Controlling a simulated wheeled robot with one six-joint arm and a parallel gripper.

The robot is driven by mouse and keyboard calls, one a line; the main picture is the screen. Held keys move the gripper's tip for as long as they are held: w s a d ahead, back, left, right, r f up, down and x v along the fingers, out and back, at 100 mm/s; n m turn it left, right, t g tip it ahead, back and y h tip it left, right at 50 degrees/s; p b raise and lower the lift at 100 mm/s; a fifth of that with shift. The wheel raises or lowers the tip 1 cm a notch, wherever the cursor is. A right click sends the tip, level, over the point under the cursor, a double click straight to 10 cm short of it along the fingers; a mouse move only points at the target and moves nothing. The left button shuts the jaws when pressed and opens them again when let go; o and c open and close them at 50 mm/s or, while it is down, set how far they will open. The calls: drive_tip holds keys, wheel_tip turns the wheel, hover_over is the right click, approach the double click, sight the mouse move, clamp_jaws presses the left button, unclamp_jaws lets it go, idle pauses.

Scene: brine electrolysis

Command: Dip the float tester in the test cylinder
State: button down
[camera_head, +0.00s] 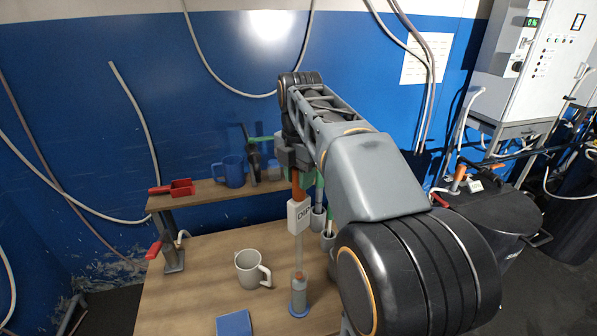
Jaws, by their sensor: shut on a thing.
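My gripper (291,158) is at the shelf's height, partly hidden by my arm. It is shut on the float tester, whose orange top (298,186) shows just below the jaws. A white tag (299,216) with dark lettering hangs there, and a pale, thin section runs straight down below it. The test cylinder (298,296), grey with a blue foot, stands upright on the table directly below in the picture. A small orange part shows at its top. I cannot tell whether the tester's lower end is inside the cylinder or in front of it.
A pale mug (248,270) stands left of the cylinder and a blue pad (234,325) lies in front. Several small grey holders (318,218) stand close on the right. The shelf (205,190) behind bears a blue mug (231,172) and a red scoop (180,187).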

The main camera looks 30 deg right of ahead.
drive_tip(key=shift+f+b, duration=4.9)
drive_tip(key=shift+f, duration=1.9)
wheel_tip(320, 180, up, 12)
drive_tip(key=p, duration=1)
drive_tip(key=shift+f, duration=0.2)
wheel_tip(320, 180, up, 2)
drive_tip(key=shift+r+p, duration=0.15)
drive_tip(key=shift+p, duration=0.6)
wheel_tip(320, 180, up, 5)
hover_over(299, 221)
drive_tip(key=w+d, duration=0.1)
drive_tip(key=w, duration=0.1)
drive_tip(key=shift+d, duration=0.1)
